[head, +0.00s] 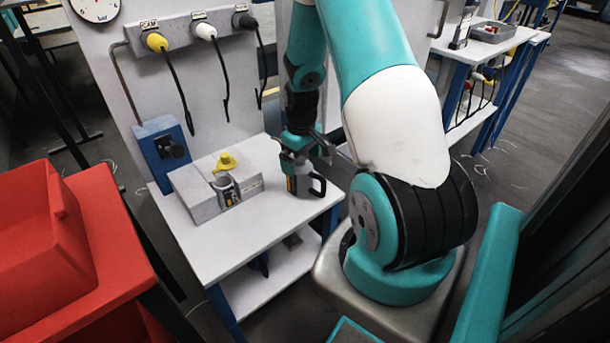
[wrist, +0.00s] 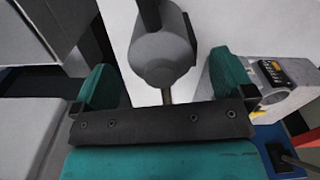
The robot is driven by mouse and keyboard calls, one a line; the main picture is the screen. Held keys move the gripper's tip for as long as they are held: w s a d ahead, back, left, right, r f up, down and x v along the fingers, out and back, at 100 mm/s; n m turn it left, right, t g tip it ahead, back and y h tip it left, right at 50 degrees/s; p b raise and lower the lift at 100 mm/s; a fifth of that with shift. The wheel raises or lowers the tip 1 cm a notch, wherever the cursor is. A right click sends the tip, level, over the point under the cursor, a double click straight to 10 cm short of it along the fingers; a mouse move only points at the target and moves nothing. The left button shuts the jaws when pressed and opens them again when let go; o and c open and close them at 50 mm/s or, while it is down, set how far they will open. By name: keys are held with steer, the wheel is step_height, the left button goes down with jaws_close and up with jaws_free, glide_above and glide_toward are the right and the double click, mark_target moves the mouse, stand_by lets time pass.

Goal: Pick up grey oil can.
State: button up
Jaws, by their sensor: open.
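The grey oil can (head: 302,185) stands upright on the white bench, near its right edge. It has a dark handle on the right in the head view and a label low on its side. My gripper (head: 304,150) is just above it, pointing down and partly covering its top. In the wrist view the can's grey rounded top (wrist: 162,58) and thin spout show between the two teal fingers of my open gripper (wrist: 163,85). The fingers look apart from the can. How far down they reach beside it is hard to tell.
A grey block (head: 254,181) with a labelled round part and a yellow piece (head: 225,161) stands left of the can. A blue box (head: 163,150) is behind. Cables hang from the panel. A red bin (head: 40,235) is at left. The bench front (head: 225,248) is clear.

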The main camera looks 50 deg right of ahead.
mark_target(302, 164)
step_height(302, 164, down, 5)
steer(key=shift+s, duration=0.1)
steer(key=c, duration=1.1)
steer(key=shift+r, duration=0.1)
